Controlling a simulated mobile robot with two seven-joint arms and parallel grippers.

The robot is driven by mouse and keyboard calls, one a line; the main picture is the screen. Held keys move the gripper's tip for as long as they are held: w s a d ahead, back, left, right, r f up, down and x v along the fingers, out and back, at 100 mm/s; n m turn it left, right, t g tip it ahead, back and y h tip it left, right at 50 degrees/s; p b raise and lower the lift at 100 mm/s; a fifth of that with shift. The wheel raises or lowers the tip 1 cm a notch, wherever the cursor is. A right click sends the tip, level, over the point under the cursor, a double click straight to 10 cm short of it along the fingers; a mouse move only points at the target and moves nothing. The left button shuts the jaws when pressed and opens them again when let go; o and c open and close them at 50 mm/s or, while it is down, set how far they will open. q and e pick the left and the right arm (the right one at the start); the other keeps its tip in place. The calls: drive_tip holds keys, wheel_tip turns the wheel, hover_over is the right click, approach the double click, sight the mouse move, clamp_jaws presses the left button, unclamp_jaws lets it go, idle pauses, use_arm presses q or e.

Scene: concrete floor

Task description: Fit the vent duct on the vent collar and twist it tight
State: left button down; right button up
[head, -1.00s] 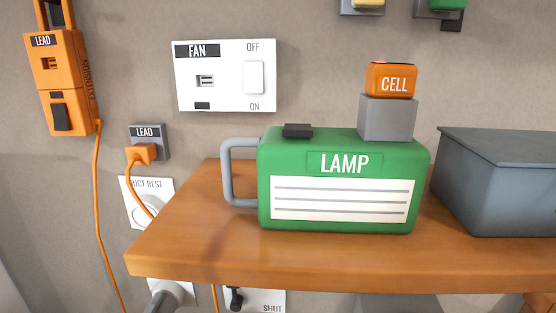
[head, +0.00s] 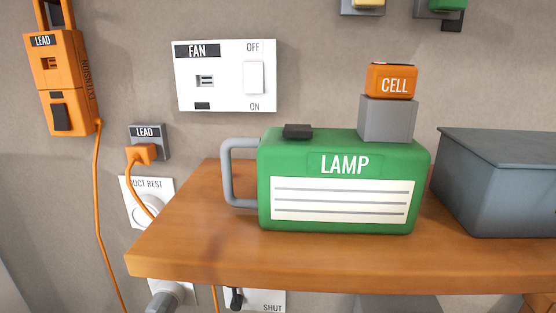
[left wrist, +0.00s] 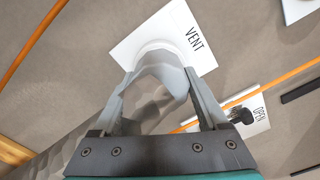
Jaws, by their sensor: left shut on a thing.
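The vent duct (left wrist: 168,82) is a grey tube between the fingers of my left gripper (left wrist: 160,74) in the left wrist view. The gripper is shut on it. The duct's end is at the white round vent collar (left wrist: 155,48), on a white plate marked VENT (left wrist: 188,30). They look in contact, but I cannot tell how far the duct is seated or whether it is twisted tight. In the head view a grey tubular part (head: 164,297) shows below the shelf, before a white plate. My right gripper is not in view.
A wooden shelf (head: 190,262) holds a green lamp (head: 342,163) and a grey bin (head: 500,180). The orange cord (head: 97,220) hangs at left. A black lever (left wrist: 240,115) on an OPEN plate sits beside the vent. The DUCT REST plate (head: 135,203) is above.

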use_arm(q)
unclamp_jaws()
drive_tip(key=shift+w+r, duration=0.1)
drive_tip(key=shift+r, duration=0.05)
drive_tip(key=s+p, duration=0.3)
drive_tip(key=s, duration=0.6)
drive_tip(key=shift+a, duration=0.35)
drive_tip(key=shift+s+f, duration=0.15)
drive_tip(key=shift+f, duration=0.05)
